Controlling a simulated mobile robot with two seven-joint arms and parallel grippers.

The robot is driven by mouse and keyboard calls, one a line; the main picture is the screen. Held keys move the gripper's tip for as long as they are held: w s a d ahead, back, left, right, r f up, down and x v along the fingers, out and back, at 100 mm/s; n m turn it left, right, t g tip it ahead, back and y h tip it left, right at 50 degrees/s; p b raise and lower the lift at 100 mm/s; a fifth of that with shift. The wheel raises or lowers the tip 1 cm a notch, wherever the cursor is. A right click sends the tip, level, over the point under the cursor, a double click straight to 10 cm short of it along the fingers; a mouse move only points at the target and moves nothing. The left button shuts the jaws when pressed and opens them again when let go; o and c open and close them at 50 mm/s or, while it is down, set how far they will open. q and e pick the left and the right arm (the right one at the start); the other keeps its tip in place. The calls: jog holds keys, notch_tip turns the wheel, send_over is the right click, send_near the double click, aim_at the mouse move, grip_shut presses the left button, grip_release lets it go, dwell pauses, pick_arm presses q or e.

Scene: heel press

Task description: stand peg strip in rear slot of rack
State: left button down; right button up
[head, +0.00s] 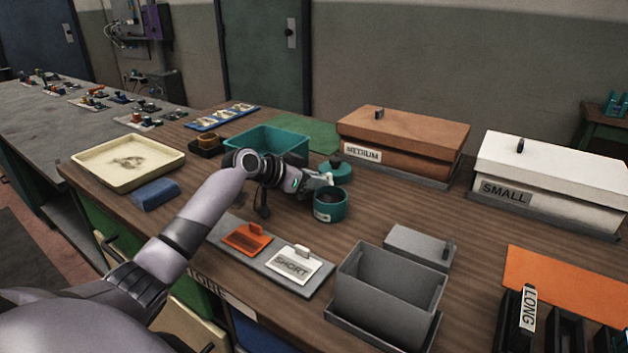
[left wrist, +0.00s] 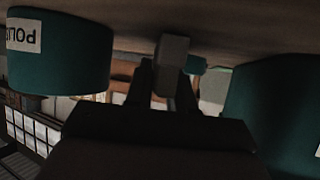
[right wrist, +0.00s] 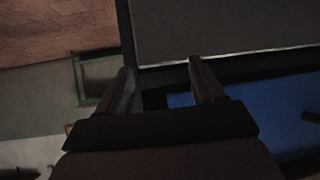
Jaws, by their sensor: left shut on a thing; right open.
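My left gripper (head: 326,180) is at the teal pots in the middle of the table. In the left wrist view it is shut on a small pale grey block (left wrist: 173,52); I cannot tell whether this is the peg strip. A labelled teal pot (head: 330,206) stands just in front of the gripper, and a teal lidded piece (head: 337,170) is just behind it. No rack with a clear rear slot can be made out; black holders (head: 512,318) with a LONG tag stand at the lower right. My right gripper (right wrist: 162,75) is open and empty, outside the head view.
A grey open box (head: 388,290) and a grey board with an orange tag (head: 247,238) and SHORT tag (head: 293,264) lie in front. A teal bin (head: 266,142), cream tray (head: 128,162), MEDIUM box (head: 403,138) and SMALL box (head: 550,180) stand around. Bare wood lies right of the pots.

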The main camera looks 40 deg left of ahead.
pick_arm(q)
jog(key=c, duration=1)
grip_release()
jog(key=shift+f, duration=0.1)
